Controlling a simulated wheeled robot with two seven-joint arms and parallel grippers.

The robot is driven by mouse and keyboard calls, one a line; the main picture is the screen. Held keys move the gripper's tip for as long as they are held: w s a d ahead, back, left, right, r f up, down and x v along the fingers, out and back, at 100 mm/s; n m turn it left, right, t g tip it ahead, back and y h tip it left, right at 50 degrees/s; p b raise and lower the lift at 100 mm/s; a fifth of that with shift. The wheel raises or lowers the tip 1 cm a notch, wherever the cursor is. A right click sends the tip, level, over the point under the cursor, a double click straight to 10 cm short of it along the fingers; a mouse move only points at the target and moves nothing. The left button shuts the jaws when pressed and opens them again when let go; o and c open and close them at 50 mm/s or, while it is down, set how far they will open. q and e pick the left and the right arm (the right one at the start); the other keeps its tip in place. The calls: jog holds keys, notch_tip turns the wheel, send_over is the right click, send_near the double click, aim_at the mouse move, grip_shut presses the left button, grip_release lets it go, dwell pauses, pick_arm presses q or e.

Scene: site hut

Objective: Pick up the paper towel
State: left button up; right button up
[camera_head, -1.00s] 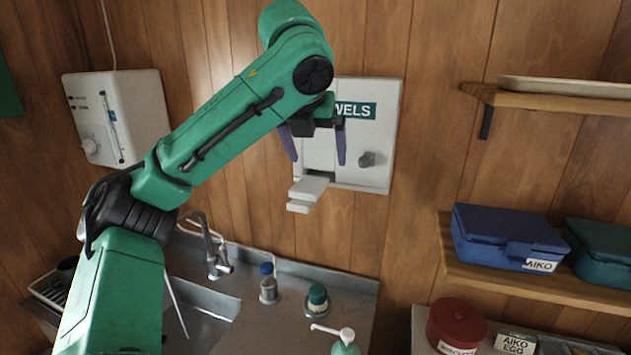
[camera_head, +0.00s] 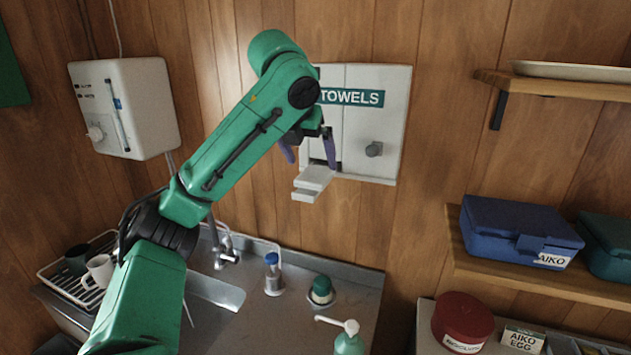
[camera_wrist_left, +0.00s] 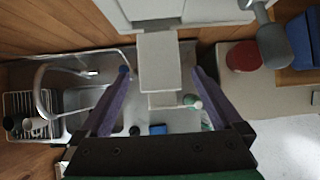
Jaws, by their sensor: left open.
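The paper towel (camera_head: 313,180) is a pale sheet sticking out, with a step in it, from the slot at the bottom of the white towel dispenser (camera_head: 352,150) on the wall. In the left wrist view the paper towel (camera_wrist_left: 159,62) shows between my fingers, its lower step (camera_wrist_left: 168,100) nearer to me. My left gripper (camera_head: 310,160) is open, its two purple fingers pointing down just above and in front of the towel. It holds nothing, and I cannot tell whether a finger touches the towel. My right gripper is out of view.
Below are a steel sink with a tap (camera_head: 228,255), a blue-capped bottle (camera_head: 272,275), a green-topped pot (camera_head: 320,290) and a soap pump (camera_head: 349,342). A knob (camera_head: 374,149) juts from the dispenser. A white wall heater (camera_head: 125,107) hangs left; shelves with boxes (camera_head: 515,230) stand right.

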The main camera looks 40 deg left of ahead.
aim_at(316, 174)
pick_arm(q)
jog(key=p+x, duration=0.1)
jog(key=x, duration=0.3)
jog(key=shift+w+a+f, duration=0.1)
jog(key=shift+w+a, duration=0.05)
jog(key=shift+a+f, duration=0.1)
jog(key=shift+f, duration=0.1)
jog(key=c, duration=1.1)
jog(key=shift+r, duration=0.15)
jog(key=shift+c, duration=0.2)
